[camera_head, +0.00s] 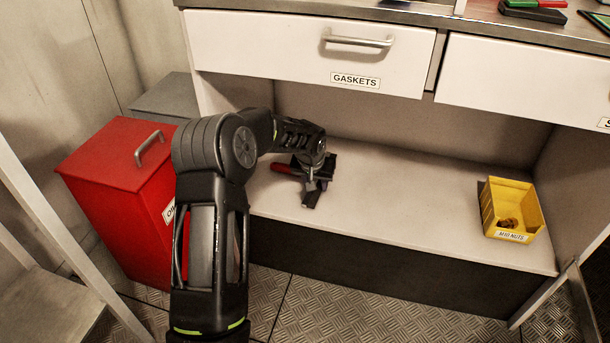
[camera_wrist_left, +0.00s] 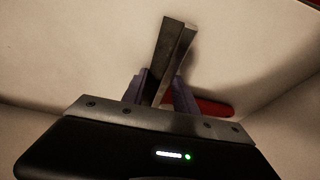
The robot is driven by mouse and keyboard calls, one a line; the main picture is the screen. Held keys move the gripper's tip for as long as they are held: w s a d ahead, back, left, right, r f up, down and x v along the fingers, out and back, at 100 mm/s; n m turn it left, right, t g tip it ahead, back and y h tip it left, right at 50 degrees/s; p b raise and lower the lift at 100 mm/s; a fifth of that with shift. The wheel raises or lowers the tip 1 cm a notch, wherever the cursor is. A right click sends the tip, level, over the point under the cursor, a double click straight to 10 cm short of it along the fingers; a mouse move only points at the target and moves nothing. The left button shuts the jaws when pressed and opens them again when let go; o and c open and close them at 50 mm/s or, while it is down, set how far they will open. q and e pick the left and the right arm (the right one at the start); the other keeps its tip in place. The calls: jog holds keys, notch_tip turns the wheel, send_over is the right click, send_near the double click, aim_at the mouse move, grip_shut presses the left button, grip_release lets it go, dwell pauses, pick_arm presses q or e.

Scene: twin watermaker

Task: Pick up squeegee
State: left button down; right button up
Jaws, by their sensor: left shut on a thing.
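The squeegee (camera_head: 285,169) is on the lower shelf, below the drawer marked GASKETS. Its red handle points left, and its dark bar sticks out toward the front. My left gripper (camera_head: 312,184) reaches in from the left over the squeegee. In the left wrist view the purple-grey fingers of my left gripper (camera_wrist_left: 160,88) are closed on both sides of the grey bar of the squeegee (camera_wrist_left: 173,48). The red handle shows behind the right finger there. I cannot tell whether the squeegee touches the shelf. My right gripper is not in view.
A yellow bin (camera_head: 524,205) marked M10 NUTS stands at the right of the shelf (camera_head: 400,210). A red box (camera_head: 110,200) with a handle stands left of the cabinet. The drawer front (camera_head: 300,45) overhangs the shelf. The shelf middle is clear.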

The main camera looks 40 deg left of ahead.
pick_arm(q)
jog(key=shift+s+d+r+p, duration=0.15)
jog(key=shift+d+r+p, duration=0.2)
jog(key=shift+r+p, duration=0.35)
notch_tip(320, 180, up, 7)
jog(key=p, duration=0.4)
jog(key=s+d+p, duration=0.1)
jog(key=s+d, duration=0.3)
jog(key=d, duration=0.4)
jog(key=s+d+f, duration=0.1)
jog(key=s+d, duration=0.3)
jog(key=d, duration=0.5)
jog(key=shift+s+d+p, duration=0.15)
jog(key=shift+s+p, duration=0.05)
jog(key=shift+p, duration=0.15)
